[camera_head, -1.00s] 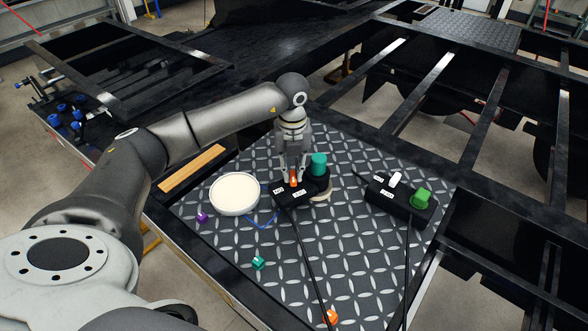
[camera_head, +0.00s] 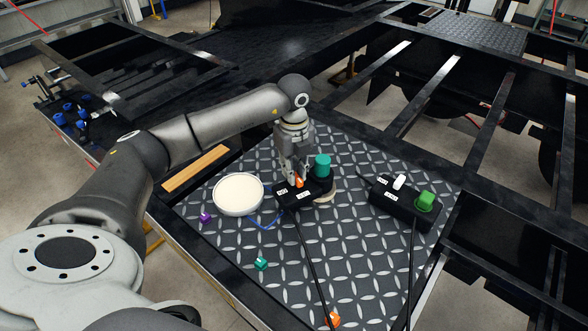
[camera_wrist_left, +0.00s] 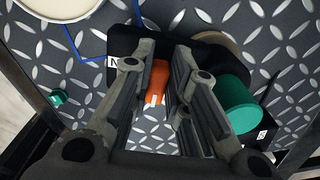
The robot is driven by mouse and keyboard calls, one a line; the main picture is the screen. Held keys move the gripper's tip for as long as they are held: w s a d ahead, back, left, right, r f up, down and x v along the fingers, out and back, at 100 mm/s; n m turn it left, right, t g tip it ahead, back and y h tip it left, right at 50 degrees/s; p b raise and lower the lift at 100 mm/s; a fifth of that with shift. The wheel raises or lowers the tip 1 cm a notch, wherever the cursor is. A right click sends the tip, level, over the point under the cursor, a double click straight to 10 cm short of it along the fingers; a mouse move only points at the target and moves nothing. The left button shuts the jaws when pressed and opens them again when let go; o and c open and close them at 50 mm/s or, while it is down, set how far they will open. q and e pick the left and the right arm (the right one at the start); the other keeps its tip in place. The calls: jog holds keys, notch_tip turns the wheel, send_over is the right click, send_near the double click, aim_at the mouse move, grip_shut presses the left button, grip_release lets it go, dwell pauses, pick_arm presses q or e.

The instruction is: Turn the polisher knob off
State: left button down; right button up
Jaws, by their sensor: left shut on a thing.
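The black polisher (camera_head: 318,192) lies on the diamond-plate surface, with a teal cylinder (camera_head: 322,166) standing on it and an orange knob (camera_head: 300,182) on top. My left gripper (camera_head: 298,180) reaches down from above and is shut on the orange knob. In the left wrist view the orange knob (camera_wrist_left: 158,82) sits between the two fingers, and the teal cylinder (camera_wrist_left: 238,104) is right of them. The fingers partly hide the polisher body and its labels. My right gripper is in neither view.
A second black tool (camera_head: 395,205) with a white knob (camera_head: 399,181) and a green cylinder (camera_head: 425,201) lies to the right. A round cream-topped pad (camera_head: 238,193) is left of the gripper. Small purple (camera_head: 206,217), teal (camera_head: 261,264) and orange (camera_head: 333,319) pieces lie around. Cables run toward the front.

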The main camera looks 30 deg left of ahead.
pick_arm(q)
jog(key=c, duration=1.4)
grip_release()
jog(key=shift+r, duration=0.1)
notch_tip(320, 180, up, 12)
jog(key=shift+f, duration=0.1)
